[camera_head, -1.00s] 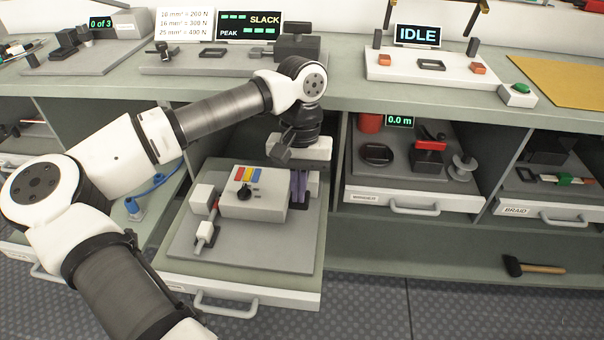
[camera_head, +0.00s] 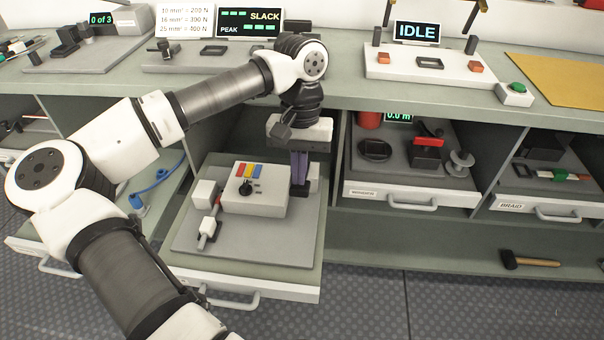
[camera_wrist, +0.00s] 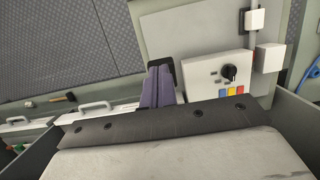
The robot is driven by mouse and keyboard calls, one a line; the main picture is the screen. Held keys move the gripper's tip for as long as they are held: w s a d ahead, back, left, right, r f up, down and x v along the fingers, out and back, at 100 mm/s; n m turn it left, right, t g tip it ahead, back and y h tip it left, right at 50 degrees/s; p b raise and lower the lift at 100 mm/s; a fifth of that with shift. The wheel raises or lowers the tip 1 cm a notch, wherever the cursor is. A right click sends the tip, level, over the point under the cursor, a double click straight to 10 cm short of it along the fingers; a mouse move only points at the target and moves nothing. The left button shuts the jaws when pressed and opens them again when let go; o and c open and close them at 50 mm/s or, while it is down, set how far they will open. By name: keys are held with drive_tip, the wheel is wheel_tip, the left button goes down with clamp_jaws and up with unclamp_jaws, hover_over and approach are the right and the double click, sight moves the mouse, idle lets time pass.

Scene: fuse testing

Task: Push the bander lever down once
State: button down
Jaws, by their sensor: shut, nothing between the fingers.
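The pulled-out drawer holds a grey plate (camera_head: 265,240) with a white box (camera_head: 255,203) bearing a black knob and red, yellow and blue squares. A rod with a white block (camera_head: 207,228) lies left of the box; I cannot tell whether this is the bander lever. My gripper (camera_head: 299,186) is shut and empty, pointing down at the box's right side. A dark piece (camera_head: 303,190) shows at its fingertips; I cannot tell whether they touch it. In the wrist view the purple fingers (camera_wrist: 160,68) are together beside the box (camera_wrist: 215,75).
The bench edge (camera_head: 420,108) overhangs close behind my wrist. The winder drawer (camera_head: 395,195) stands to the right, with the braid drawer (camera_head: 530,207) beyond. A hammer (camera_head: 530,261) lies on the lower shelf. Blue cable (camera_head: 160,180) lies left of the open drawer.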

drive_tip(key=s+p+v, duration=0.1)
drive_tip(key=p+v, duration=0.2)
drive_tip(key=v, duration=0.3)
drive_tip(key=shift+w+p, duration=0.35)
